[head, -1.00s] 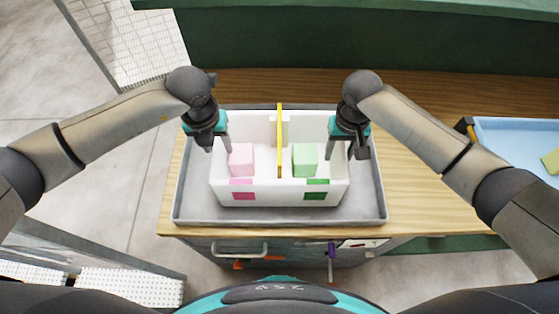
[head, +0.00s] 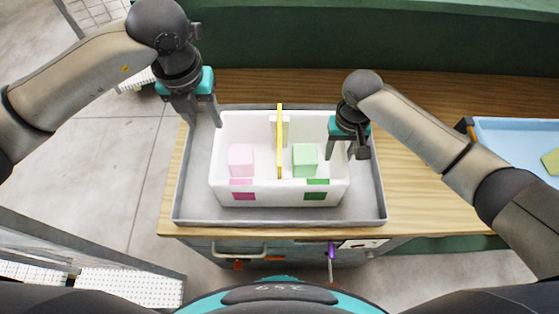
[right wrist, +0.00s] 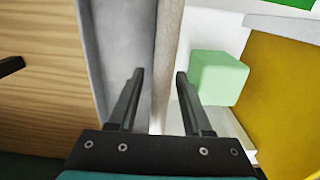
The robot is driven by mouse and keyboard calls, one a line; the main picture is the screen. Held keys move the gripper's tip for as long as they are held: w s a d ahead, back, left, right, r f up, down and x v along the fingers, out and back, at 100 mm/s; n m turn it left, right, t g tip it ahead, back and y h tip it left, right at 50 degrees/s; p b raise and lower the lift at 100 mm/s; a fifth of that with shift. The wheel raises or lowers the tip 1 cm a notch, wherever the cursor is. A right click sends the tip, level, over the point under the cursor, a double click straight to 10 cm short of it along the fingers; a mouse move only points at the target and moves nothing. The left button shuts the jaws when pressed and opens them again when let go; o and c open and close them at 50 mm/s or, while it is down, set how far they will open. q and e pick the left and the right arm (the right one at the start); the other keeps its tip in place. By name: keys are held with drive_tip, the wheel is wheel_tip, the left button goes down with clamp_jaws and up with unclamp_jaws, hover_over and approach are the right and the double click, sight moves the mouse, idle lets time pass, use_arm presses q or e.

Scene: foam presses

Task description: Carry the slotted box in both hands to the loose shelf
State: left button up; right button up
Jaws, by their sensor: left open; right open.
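The slotted box (head: 265,197) is white, with a yellow divider (head: 280,142) standing upright across its middle. A pink block (head: 241,160) is in its left part and a green block (head: 305,160) in its right part. The box sits in a grey tray (head: 200,215) on a wooden counter. My right gripper (head: 341,152) is open at the box's right wall. In the right wrist view its fingers (right wrist: 160,80) straddle that wall (right wrist: 167,60). I cannot identify the loose shelf.
A light blue tray (head: 505,135) with a yellow-green piece (head: 552,161) stands on the right of the counter (head: 420,140). A white perforated rack (head: 130,285) is at the lower left. A drawer unit with a handle (head: 240,253) is below the counter.

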wheel_tip(320, 180, up, 12)
drive_tip(key=shift+f, duration=0.1)
idle(0.8)
